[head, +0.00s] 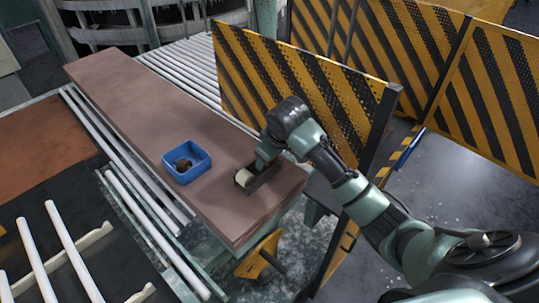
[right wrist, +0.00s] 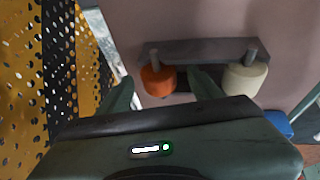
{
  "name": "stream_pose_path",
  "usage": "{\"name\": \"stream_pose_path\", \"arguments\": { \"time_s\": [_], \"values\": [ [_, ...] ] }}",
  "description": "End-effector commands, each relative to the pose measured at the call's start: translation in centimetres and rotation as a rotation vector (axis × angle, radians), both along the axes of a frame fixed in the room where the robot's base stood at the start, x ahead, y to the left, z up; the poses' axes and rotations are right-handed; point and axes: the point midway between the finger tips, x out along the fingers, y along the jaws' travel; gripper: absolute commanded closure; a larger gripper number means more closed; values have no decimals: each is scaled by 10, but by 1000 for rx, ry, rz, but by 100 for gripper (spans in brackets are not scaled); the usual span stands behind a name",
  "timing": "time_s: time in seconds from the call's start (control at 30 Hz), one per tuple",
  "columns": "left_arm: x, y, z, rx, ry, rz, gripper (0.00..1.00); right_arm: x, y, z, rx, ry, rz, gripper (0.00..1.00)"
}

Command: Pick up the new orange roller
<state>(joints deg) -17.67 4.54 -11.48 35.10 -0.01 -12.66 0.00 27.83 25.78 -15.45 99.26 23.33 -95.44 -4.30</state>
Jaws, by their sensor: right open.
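The orange roller (right wrist: 157,81) sits on the left peg of a dark holder (right wrist: 200,53) in the right wrist view. A cream roller (right wrist: 245,78) sits on the holder's right peg; it also shows in the head view (head: 243,180). My right gripper (right wrist: 161,77) is open, its two fingers on either side of the orange roller, with a gap visible on the right. Whether the left finger touches it I cannot tell. In the head view my right gripper (head: 262,166) covers the orange roller. My left gripper is out of view.
The holder stands near the front end of a long brown bench (head: 130,105). A blue bin (head: 187,163) with dark round items stands left of it. A yellow-black perforated barrier (head: 290,75) rises close beside my right arm.

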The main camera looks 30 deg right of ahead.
Motion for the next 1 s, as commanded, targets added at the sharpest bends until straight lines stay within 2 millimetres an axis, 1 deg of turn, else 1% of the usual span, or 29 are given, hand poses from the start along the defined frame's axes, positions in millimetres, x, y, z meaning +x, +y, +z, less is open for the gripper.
{"name": "stream_pose_path", "arguments": {
  "time_s": [0.1, 0.23, 0.27, 0.3, 0.37, 0.4, 0.47, 0.8, 0.87, 1.0],
  "values": [
    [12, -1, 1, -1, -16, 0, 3, 1, 0, -2, 0, -2, 0, 35],
    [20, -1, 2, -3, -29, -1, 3, 1, 0, -2, 0, -2, 0, 35],
    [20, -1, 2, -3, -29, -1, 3, 1, 0, -2, -1, -1, 0, 44],
    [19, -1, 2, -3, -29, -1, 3, 1, 0, -2, -1, -1, 0, 55],
    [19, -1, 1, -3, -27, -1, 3, 1, 0, -2, -1, -1, 0, 71],
    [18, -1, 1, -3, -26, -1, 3, 1, 0, -2, 0, -1, 0, 83],
    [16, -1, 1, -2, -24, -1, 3, 1, 0, -2, 1, -2, 0, 99],
    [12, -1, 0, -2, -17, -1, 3, 1, 0, 1, 0, -2, -1, 100],
    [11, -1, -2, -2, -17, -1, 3, 2, 0, 5, 1, -3, -1, 100],
    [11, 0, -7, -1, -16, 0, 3, 3, 0, 20, 1, -8, 0, 100]
  ]
}}
